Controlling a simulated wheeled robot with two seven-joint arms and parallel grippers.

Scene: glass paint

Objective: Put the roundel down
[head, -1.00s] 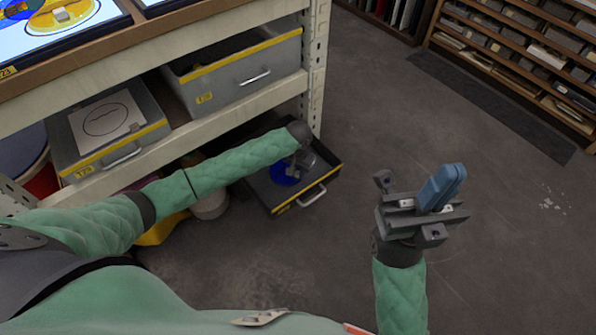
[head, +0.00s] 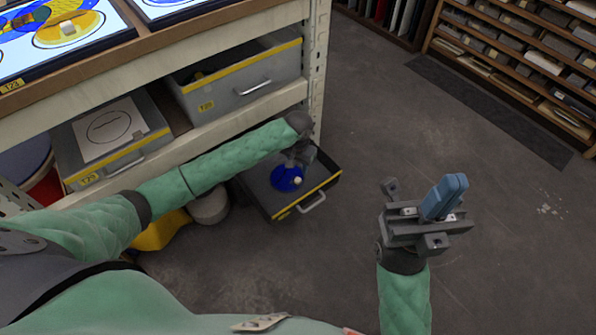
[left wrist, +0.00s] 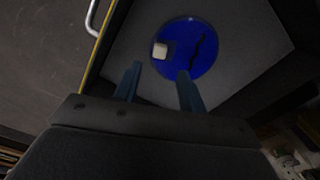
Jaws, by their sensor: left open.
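The blue roundel (head: 286,178) is a round disc with a small pale block on it. It lies in the dark grey drawer tray with a yellow-edged front (head: 322,187). In the left wrist view the roundel (left wrist: 182,62) lies flat on the tray floor, with a dark squiggly line and the pale block (left wrist: 160,50). My left gripper (head: 297,160) is over the tray; in the left wrist view its two fingers (left wrist: 158,88) are apart and empty, short of the block.
The tray stands low beside the shelf upright (head: 316,75). Grey bins with yellow edges (head: 240,75) sit on the shelf above. A yellow object (head: 160,232) and a pale round container (head: 209,206) are left of the tray.

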